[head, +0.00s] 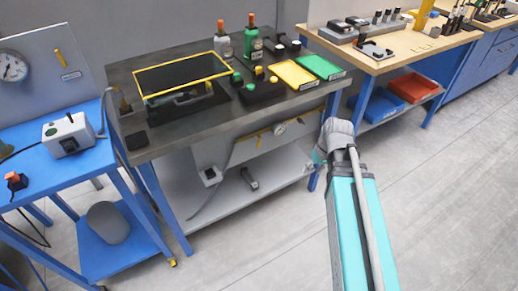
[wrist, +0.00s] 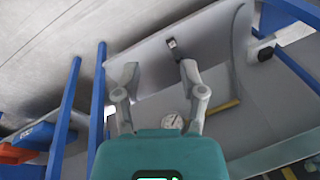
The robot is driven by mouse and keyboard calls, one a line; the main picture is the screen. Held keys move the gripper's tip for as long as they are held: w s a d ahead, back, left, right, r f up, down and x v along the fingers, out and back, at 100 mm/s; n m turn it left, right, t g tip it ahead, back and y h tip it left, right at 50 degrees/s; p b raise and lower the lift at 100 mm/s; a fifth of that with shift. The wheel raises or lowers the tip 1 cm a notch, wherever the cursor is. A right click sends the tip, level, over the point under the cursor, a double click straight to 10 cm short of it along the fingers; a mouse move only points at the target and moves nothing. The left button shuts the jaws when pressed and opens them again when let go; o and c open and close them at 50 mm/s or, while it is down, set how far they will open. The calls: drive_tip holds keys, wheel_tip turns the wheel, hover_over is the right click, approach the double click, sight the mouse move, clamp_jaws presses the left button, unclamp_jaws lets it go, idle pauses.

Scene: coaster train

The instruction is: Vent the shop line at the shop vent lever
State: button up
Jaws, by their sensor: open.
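A grey panel (head: 222,150) under the dark-topped bench carries a round gauge (head: 279,130) and a yellow bar (head: 250,136). In the wrist view the gauge (wrist: 172,121) shows just past my gripper, with the yellow bar (wrist: 224,107) to its right. I cannot tell which is the shop vent lever. My gripper (wrist: 160,76) is open and empty, its fingers apart over the lower shelf. In the head view my gripper (head: 318,160) is at the bench's right end, partly hidden by my arm.
A small dark item (head: 249,179) lies on the lower shelf (head: 225,202). A grey hose (head: 220,190) hangs by a box (head: 209,175). Blue bench legs (head: 165,208) stand nearby. The grey floor (head: 270,262) in front is clear.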

drive_tip(key=w+a+f+n+t+y+b, duration=0.1)
drive_tip(key=w+a+f+n+y+b, duration=0.45)
drive_tip(key=w+b, duration=0.3)
drive_tip(key=n+t+y+b, duration=0.2)
drive_tip(key=n+y+b, duration=0.25)
drive_tip(key=b, duration=0.35)
approach(258, 144)
drive_tip(key=d, duration=0.4)
drive_tip(key=shift+s+r+m+y, duration=0.15)
drive_tip(key=shift+r+m+y, duration=0.15)
drive_tip(key=shift+m, duration=0.1)
drive_tip(key=shift+a, duration=0.15)
drive_tip(key=b+x, duration=0.4)
drive_tip(key=x, duration=0.9)
drive_tip(key=shift+a+f+b, duration=0.1)
drive_tip(key=shift+a+b, duration=0.2)
clamp_jaws()
drive_tip(key=shift+a, duration=0.1)
